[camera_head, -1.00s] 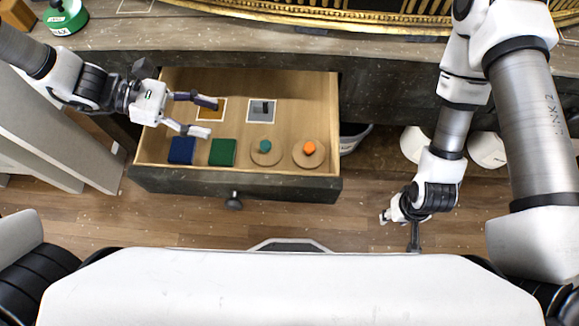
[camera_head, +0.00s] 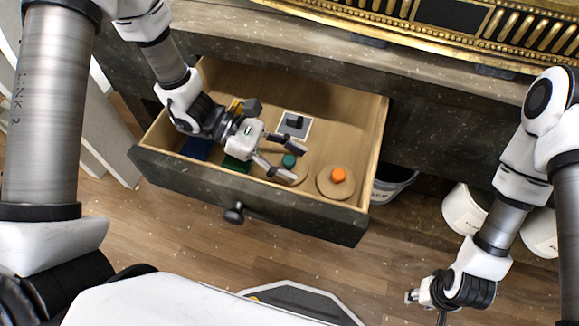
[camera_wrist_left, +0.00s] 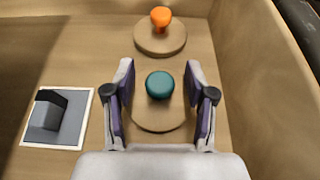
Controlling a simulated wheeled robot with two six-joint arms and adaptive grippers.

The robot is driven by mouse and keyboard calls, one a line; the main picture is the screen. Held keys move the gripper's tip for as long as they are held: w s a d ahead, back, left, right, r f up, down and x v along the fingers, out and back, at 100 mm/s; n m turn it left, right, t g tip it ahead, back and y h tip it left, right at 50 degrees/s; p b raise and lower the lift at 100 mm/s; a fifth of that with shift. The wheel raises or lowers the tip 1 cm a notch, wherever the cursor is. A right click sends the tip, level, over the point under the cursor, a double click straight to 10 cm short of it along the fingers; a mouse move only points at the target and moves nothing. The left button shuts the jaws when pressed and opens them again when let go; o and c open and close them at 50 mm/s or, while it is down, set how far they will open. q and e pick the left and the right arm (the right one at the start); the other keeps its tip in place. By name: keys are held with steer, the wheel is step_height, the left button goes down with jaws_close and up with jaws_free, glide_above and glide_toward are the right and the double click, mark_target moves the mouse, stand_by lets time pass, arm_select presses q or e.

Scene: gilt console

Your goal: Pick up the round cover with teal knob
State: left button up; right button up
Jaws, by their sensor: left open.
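The round cover (camera_wrist_left: 157,118) is a wooden disc with a teal knob (camera_wrist_left: 160,85), lying in the open drawer. In the head view the teal knob (camera_head: 289,161) shows just by my left fingertips. My left gripper (camera_head: 294,162) is open. In the left wrist view its two fingers (camera_wrist_left: 160,95) stand on either side of the teal knob, with gaps to it, and hide parts of the disc's edges. My right gripper (camera_head: 425,303) is low at the right, away from the drawer; its jaws are too small to read.
A round cover with an orange knob (camera_head: 338,175) lies beside the teal one. A grey block on a white-edged square (camera_head: 295,124) lies behind. Blue (camera_head: 196,148) and green (camera_head: 236,164) squares are partly hidden by my left arm. The drawer's front wall (camera_head: 300,210) is near.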

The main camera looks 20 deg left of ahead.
arm_select(q)
steer(key=shift+c, duration=0.3)
jaws_close()
